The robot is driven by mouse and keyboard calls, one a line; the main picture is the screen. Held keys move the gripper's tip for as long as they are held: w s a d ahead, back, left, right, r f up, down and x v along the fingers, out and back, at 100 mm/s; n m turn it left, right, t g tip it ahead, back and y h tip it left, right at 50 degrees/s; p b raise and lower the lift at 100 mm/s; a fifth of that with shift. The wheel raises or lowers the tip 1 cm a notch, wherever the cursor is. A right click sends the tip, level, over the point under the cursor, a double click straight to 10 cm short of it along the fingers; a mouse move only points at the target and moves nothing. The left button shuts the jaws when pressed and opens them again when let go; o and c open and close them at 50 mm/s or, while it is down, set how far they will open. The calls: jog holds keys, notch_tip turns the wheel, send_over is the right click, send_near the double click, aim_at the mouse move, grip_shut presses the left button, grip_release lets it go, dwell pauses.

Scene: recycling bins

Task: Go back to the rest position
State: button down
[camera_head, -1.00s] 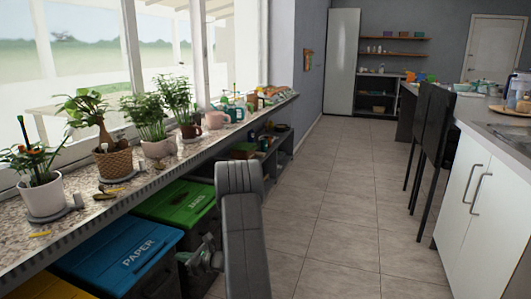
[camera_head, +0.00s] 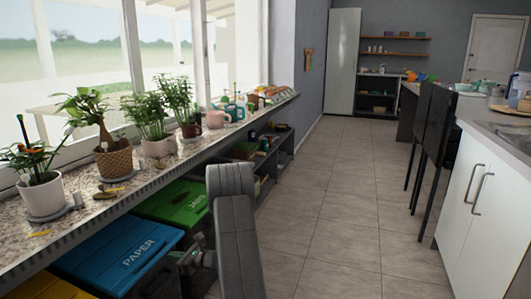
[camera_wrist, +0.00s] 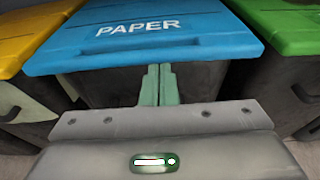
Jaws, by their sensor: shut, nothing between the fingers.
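My gripper shows in the wrist view (camera_wrist: 160,72) with its two pale green fingers shut together and nothing between them. It points at the front of the blue-lidded paper bin (camera_wrist: 200,30), just below the lid's front edge. In the head view my grey arm reaches down beside the bins, and the gripper (camera_head: 182,262) is partly hidden by the arm. The paper bin (camera_head: 120,255) stands under the window counter with its lid closed. I cannot tell from these views whether the fingers touch the bin.
A green-lidded bin (camera_head: 172,204) and a yellow-lidded bin (camera_wrist: 30,35) flank the paper bin. The counter (camera_head: 120,205) above them holds potted plants (camera_head: 42,190). A white cabinet (camera_head: 478,205) and black chairs (camera_head: 432,130) stand on the right. The tiled floor (camera_head: 335,210) between is clear.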

jog(key=shift+x, duration=1.05)
jog(key=f+p+v, duration=0.2)
jog(key=v, duration=1.4)
jog(key=f+p+v, duration=0.1)
jog(key=p+v, duration=0.2)
jog(key=v, duration=1.4)
jog(key=shift+d+f, duration=0.35)
jog(key=shift+s+a+p, duration=0.1)
jog(key=shift+p, duration=0.2)
